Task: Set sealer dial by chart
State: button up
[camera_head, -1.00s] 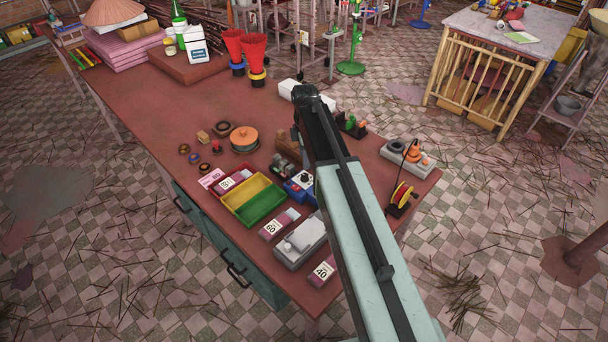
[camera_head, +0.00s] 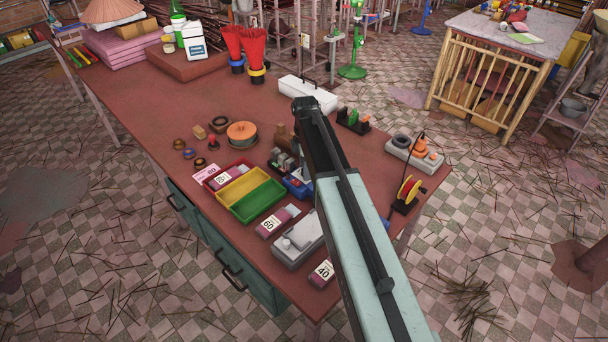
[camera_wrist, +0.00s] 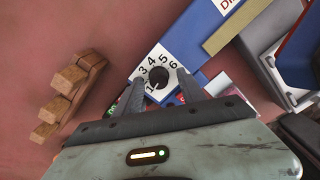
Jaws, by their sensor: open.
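The sealer (camera_wrist: 190,38) is a blue body with a white dial plate numbered 1 to 6, seen in the wrist view. A black round knob (camera_wrist: 157,77) sits at the middle of the plate; its pointer is too small to read. My gripper (camera_wrist: 158,92) is open, with one finger at each side of the dial plate and the knob between and just beyond the tips. I cannot tell whether the fingers touch anything. In the head view, the blue sealer (camera_head: 298,188) is mostly hidden by my arm. A pink card (camera_head: 205,174) with unreadable print lies left of the trays.
A brown wooden block rack (camera_wrist: 70,95) stands left of the dial. The yellow tray (camera_head: 222,192) and green tray (camera_head: 238,213) lie left of the sealer, near a grey device (camera_head: 294,247) and packs marked 60 (camera_head: 270,226) and 40 (camera_head: 321,274).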

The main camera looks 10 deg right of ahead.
jog(key=shift+r, duration=0.1)
grip_shut()
jog(key=shift+a, duration=0.2)
jog(key=shift+d, duration=0.15)
